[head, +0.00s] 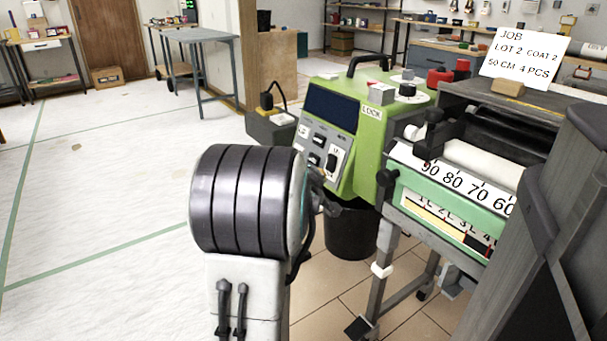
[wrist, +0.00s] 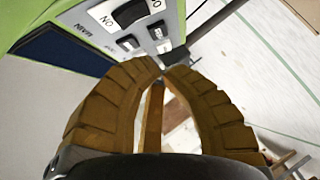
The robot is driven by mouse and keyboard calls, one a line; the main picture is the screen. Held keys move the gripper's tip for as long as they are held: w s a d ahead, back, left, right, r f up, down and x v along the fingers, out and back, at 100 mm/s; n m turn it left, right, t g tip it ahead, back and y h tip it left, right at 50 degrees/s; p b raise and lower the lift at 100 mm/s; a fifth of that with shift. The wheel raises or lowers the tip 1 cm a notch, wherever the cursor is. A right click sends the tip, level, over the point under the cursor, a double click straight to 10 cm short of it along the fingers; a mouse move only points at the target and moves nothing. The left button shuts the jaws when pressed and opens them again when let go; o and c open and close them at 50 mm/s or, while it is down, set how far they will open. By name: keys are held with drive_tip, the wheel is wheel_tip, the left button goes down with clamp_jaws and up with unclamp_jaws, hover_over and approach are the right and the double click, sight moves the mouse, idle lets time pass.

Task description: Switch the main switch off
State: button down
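The green control box (head: 372,135) stands ahead with a dark display and a pale switch panel. The main switch is a black rocker (head: 332,161) on a white plate at the panel's right side. The tips appear just below the panel's smaller black buttons; contact is unclear. In the head view my arm hides most of the gripper.
A pasting machine with a numbered scale (head: 450,190) stands right of the box. A black bin (head: 350,232) is below. A dark grey box with a cable (head: 270,127) stands behind. A job card (head: 522,57) sits at upper right. The floor at left is open.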

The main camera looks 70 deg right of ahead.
drive_tip(key=shift+f+p+v, duration=0.2)
drive_tip(key=shift+p+v, duration=0.5)
drive_tip(key=shift+v, duration=0.5)
drive_tip(key=shift+f+p+v, duration=0.2)
drive_tip(key=shift+p+v, duration=0.45)
drive_tip(key=shift+v, duration=0.6)
drive_tip(key=shift+a, duration=0.2)
